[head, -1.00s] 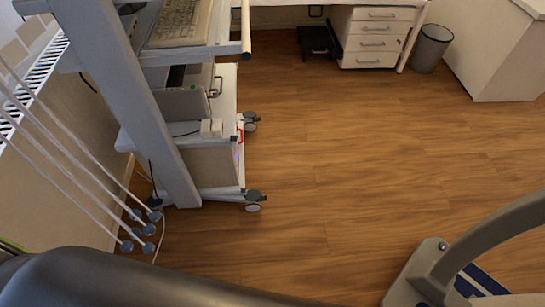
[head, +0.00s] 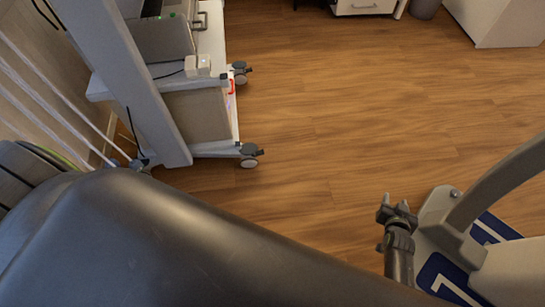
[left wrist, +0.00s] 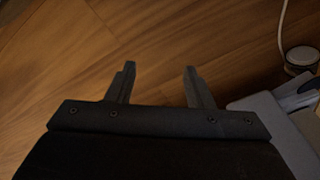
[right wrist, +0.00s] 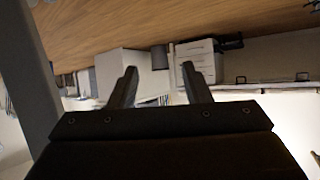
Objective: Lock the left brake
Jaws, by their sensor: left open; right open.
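A white wheeled cart (head: 212,95) stands at the left of the head view. Its near caster (head: 249,161) and far caster (head: 240,79) show on its right side, each with a dark lever-like part on top. I cannot tell whether either brake is locked, nor which one is the left brake. My right gripper (head: 397,212) is open and empty, well to the right of the near caster; it also shows in the right wrist view (right wrist: 160,86). My left gripper (left wrist: 160,84) is open and empty above wood floor in the left wrist view.
A pale frame with a blue-and-white base (head: 440,275) stands at the lower right. A round caster-like part (left wrist: 301,57) shows in the left wrist view. Open floor lies right of the cart.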

